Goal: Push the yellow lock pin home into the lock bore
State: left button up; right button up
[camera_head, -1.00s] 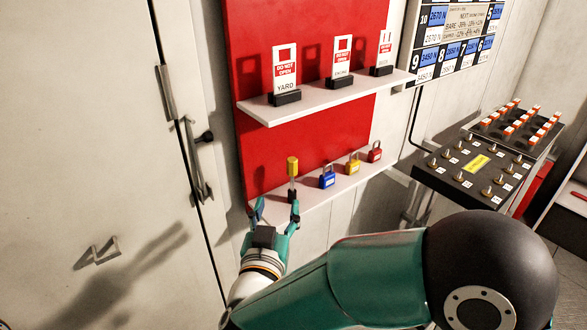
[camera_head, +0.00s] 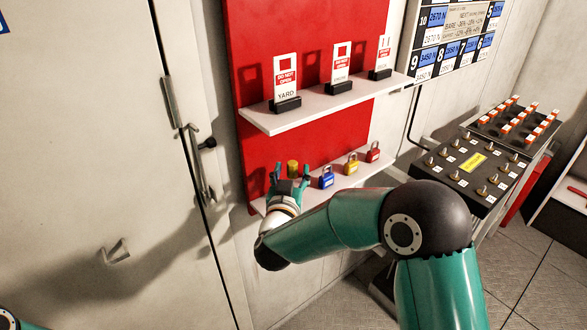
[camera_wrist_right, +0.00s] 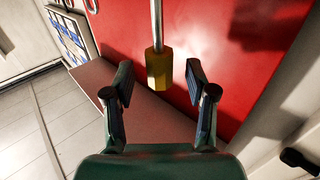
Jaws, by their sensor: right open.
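The yellow lock pin has a yellow handle (camera_head: 292,168) and stands at the left end of the lower white shelf (camera_head: 345,180) in the head view. My right gripper (camera_head: 288,179) is open in front of it and hides its lower part. In the right wrist view the yellow handle (camera_wrist_right: 159,68) and its metal shaft appear between the two spread fingertips of my right gripper (camera_wrist_right: 159,75), with a gap on both sides. I cannot make out the lock bore. My left gripper is not in view.
Blue (camera_head: 326,179), yellow (camera_head: 351,166) and red (camera_head: 373,153) padlocks stand to the right on the lower shelf. An upper shelf (camera_head: 320,107) with sign cards overhangs it. The red panel (camera_head: 262,40) is behind. A door handle (camera_head: 203,178) is at left.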

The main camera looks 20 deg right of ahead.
jog(key=shift+x, duration=1.05)
grip_shut()
jog(key=shift+r, duration=0.2)
